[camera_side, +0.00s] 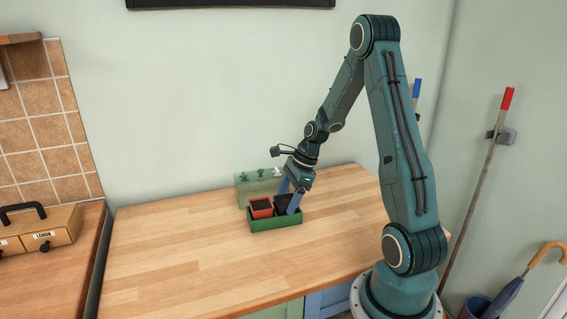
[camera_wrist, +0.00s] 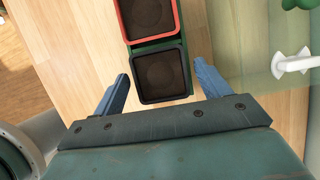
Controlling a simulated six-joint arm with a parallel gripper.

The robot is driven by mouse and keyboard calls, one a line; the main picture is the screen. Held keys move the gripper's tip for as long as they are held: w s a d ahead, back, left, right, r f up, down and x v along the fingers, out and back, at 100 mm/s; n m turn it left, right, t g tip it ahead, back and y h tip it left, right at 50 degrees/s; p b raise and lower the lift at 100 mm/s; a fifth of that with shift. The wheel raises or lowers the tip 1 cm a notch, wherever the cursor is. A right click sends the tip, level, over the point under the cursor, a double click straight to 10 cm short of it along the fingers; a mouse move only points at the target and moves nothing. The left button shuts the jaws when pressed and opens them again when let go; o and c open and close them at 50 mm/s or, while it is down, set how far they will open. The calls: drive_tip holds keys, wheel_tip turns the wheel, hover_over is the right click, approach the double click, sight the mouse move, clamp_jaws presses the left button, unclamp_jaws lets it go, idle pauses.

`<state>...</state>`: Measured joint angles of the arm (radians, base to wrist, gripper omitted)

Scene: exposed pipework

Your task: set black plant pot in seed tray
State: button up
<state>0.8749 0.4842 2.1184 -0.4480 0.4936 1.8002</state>
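The black plant pot (camera_wrist: 161,76) is square, dark-filled and upright in the right compartment end of the green seed tray (camera_side: 276,225), as the side view also shows (camera_side: 283,202). A red pot (camera_side: 261,208) sits beside it in the same tray, and shows at the top of the wrist view (camera_wrist: 148,14). My gripper (camera_side: 290,198) is open, with its two blue fingers on opposite sides of the black pot. In the wrist view a small gap shows between each finger and the pot. The pot's lower part is hidden by the tray wall.
The wooden worktop (camera_side: 180,255) is clear to the left and in front. A drawer box with a black handle (camera_side: 42,232) stands on a separate counter at far left.

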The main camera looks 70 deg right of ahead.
drive_tip(key=shift+r, duration=0.15)
drive_tip(key=v, duration=1.2)
idle(0.7)
drive_tip(key=a+r+n+h, duration=0.1)
drive_tip(key=a+r+n, duration=0.3)
drive_tip(key=a+n, duration=0.3)
drive_tip(key=a+r+n+h, duration=0.1)
drive_tip(key=a+r+n, duration=0.2)
drive_tip(key=a+n, duration=0.4)
drive_tip(key=s+a+r+n+t, duration=0.2)
drive_tip(key=s+a+n, duration=0.9)
drive_tip(key=n, duration=0.3)
drive_tip(key=shift+a+h, duration=0.2)
drive_tip(key=shift+h, duration=0.2)
